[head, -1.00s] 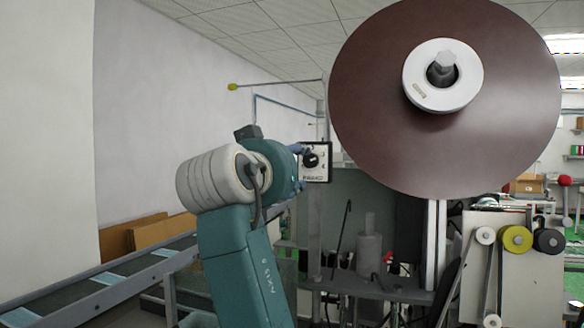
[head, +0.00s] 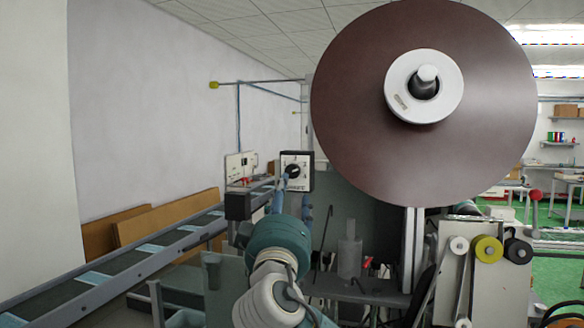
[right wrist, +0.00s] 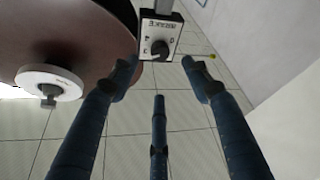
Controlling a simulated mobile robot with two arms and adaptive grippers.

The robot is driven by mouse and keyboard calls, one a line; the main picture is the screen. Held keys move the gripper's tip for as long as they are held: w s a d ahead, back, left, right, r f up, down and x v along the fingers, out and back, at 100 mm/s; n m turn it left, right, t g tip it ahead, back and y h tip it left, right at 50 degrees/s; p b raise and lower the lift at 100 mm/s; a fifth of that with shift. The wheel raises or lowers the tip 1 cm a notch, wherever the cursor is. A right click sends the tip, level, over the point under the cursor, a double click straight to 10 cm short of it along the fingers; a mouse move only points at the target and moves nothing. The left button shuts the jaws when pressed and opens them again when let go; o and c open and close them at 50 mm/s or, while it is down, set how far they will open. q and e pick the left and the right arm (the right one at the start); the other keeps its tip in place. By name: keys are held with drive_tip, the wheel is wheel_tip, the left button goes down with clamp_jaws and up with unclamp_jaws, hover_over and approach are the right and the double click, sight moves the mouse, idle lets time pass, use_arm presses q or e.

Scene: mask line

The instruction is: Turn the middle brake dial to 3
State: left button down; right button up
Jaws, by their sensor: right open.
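The brake dial is a black knob (head: 293,171) on a white-faced box (head: 305,158) left of the big brown disc. In the right wrist view the knob (right wrist: 160,48) shows on its box, with the word BRAKE upside down. The numbers and pointer setting are too small to read. My right gripper (head: 294,200) is open and empty, its blue fingers just below and in front of the box. In the right wrist view the gripper (right wrist: 157,76) has its fingers spread, with the knob seen between and beyond the tips, apart from them. My left gripper is out of view.
The large brown disc (head: 420,150) with its white hub stands close to the right of the box. A conveyor (head: 150,262) runs along the left. A pale panel (head: 240,166) stands behind, left of the box. A thin rod with a yellow tip (head: 214,85) juts out above.

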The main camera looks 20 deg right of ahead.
sight(292, 174)
drive_tip(key=p+x, duration=0.5)
drive_tip(key=x, duration=0.4)
drive_tip(key=shift+w+d+r, duration=0.2)
drive_tip(key=shift+w+r, duration=0.05)
drive_tip(key=shift+w+p, duration=0.4)
drive_tip(key=shift+w, duration=0.05)
drive_tip(key=shift+d, duration=0.1)
